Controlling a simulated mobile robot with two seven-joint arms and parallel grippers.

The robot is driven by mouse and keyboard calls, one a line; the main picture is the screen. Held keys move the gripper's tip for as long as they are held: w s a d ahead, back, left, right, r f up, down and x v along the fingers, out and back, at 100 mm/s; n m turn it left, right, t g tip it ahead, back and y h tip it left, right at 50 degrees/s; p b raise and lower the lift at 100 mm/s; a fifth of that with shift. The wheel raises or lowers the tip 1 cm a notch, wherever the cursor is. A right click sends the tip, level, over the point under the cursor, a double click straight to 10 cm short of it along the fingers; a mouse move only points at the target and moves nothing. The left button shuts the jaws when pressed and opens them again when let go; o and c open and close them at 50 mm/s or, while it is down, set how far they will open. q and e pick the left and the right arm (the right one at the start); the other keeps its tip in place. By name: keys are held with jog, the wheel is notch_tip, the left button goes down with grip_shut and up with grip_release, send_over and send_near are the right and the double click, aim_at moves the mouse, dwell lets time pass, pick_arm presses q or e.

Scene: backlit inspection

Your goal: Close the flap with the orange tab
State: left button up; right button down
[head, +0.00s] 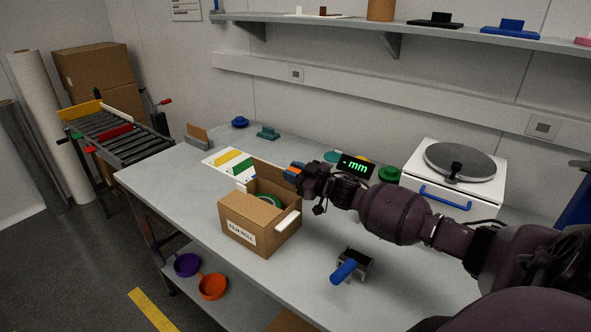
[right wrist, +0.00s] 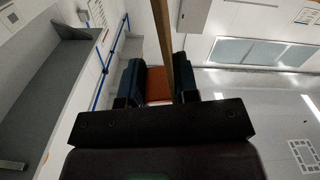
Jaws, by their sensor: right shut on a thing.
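An open cardboard box (head: 240,222) with a printed label stands on the bench. A green round thing (head: 268,198) shows inside it. A back flap (head: 263,174) stands up from the box's rear edge. White tabs show on the box's left (head: 245,186) and right (head: 288,220) sides. My right gripper (head: 293,172) is at the upper right corner of the standing flap. In the right wrist view its two fingers (right wrist: 158,88) are shut on the orange tab (right wrist: 158,80), and the flap's brown edge (right wrist: 162,35) runs upward between them. My left gripper is not in view.
A black-and-blue handled tool (head: 345,270) lies on the bench at front.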

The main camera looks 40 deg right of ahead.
dwell(0.4)
jog(key=c, duration=0.9)
grip_release()
jog(key=v, duration=1)
jog(key=shift+s+d, duration=0.1)
jog(key=shift+s, duration=0.3)
jog(key=shift+r, duration=0.1)
